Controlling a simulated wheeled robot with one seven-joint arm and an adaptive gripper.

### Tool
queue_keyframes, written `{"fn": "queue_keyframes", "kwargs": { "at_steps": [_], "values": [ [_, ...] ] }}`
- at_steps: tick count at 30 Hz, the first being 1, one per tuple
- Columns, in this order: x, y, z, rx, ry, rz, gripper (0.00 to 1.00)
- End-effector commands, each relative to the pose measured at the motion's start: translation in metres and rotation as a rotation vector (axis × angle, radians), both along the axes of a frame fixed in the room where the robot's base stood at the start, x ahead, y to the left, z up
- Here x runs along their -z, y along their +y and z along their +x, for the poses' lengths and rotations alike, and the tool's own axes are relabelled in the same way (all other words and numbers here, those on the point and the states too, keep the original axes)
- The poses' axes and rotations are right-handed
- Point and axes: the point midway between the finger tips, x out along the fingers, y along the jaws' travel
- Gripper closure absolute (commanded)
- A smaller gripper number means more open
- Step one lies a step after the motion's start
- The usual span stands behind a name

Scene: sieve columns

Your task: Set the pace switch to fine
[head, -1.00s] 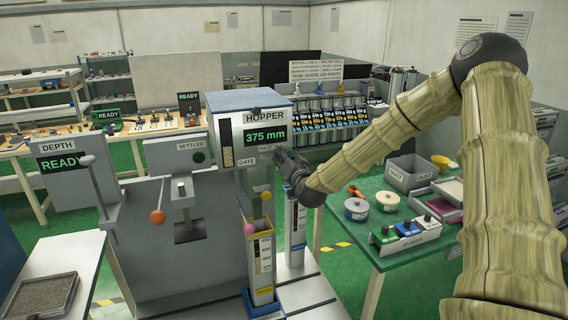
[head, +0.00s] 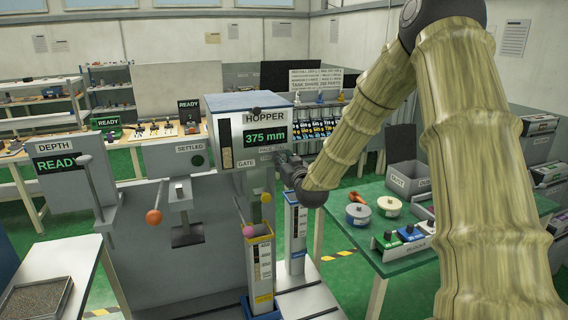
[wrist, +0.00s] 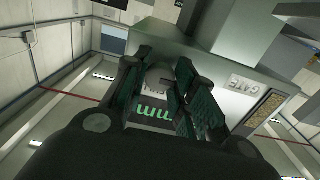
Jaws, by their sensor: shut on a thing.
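The hopper (head: 250,105) is a grey housing with a blue top and a green display (head: 265,137) reading 375 mm. A small label that seems to read PACE (head: 266,149) sits under the display. My gripper (head: 281,159) is at the hopper's front face, just right of that label. In the wrist view its two dark, ridged fingers (wrist: 158,93) flank a narrow gap, with part of the display showing behind. The gripper is shut on what appears to be the pace switch, which the fingers mostly hide. I cannot read its setting.
Below the gripper stand a yellow-topped column (head: 261,266) and a blue-and-white column (head: 296,232). A lever with an orange knob (head: 154,217) stands left. A green table (head: 340,235) with a grey bin (head: 408,178) and round tubs stands right.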

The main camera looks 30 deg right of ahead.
Motion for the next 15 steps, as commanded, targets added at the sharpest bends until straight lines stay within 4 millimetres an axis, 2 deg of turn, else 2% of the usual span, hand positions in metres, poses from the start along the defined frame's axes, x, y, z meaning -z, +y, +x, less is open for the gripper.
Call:
{"fn": "queue_keyframes", "kwargs": {
  "at_steps": [13,14,15],
  "values": [
    [0.0026,-0.0001,-0.0009,0.0,0.007,-0.009,0.97],
    [0.0026,-0.0001,-0.0009,0.0,0.007,-0.009,0.7],
    [0.0025,0.0,-0.0008,0.0,0.007,-0.008,0.63]
  ]
}}
